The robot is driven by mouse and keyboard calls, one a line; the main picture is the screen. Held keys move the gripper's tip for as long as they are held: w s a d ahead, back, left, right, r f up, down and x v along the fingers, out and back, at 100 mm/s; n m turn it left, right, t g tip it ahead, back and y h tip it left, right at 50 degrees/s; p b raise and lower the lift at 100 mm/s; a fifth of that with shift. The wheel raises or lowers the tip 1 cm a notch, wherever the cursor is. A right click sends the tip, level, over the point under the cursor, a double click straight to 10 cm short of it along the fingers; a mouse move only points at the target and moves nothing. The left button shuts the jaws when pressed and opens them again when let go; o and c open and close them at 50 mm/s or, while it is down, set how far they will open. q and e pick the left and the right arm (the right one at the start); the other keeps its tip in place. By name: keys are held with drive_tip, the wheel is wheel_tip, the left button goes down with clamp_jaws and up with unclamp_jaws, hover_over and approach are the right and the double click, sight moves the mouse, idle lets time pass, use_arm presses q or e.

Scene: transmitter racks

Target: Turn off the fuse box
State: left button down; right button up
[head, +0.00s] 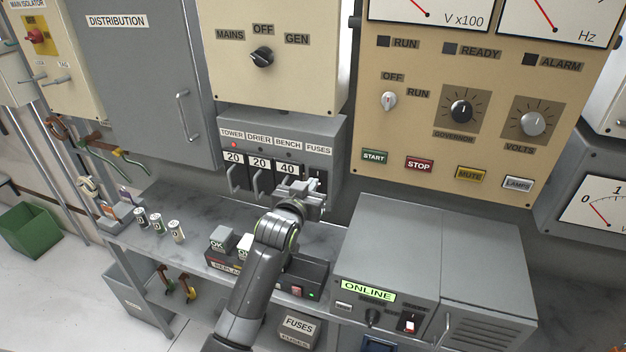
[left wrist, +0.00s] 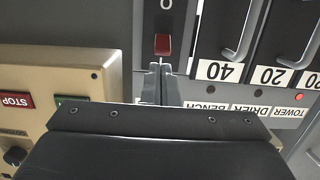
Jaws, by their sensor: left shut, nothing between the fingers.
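The grey fuse box (head: 333,155) is on the wall in the head view, labelled TOWER, DRIER, BENCH and FUSES. Its handled fuse carriers, marked 20, 20 and 40, fill the left and middle. On its right, under FUSES, is a dark switch panel. The left wrist view shows a red switch (left wrist: 162,45) there, with a 0 mark beyond it. My left gripper (head: 318,187) is shut and empty, in front of that panel. In the left wrist view its fingertips (left wrist: 161,68) are right by the red switch; I cannot tell whether they touch. My right gripper is not in view.
A red lamp (head: 234,145) is lit under TOWER. The grey ONLINE cabinet (head: 385,230) stands right of my arm. Small cans (head: 156,222) and OK-marked blocks (head: 222,238) are on the shelf to the left. The START/STOP panel (head: 440,140) is at the right.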

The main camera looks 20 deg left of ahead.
use_arm(q)
drive_tip(key=shift+w+f, duration=0.2)
drive_tip(key=shift+w, duration=0.75)
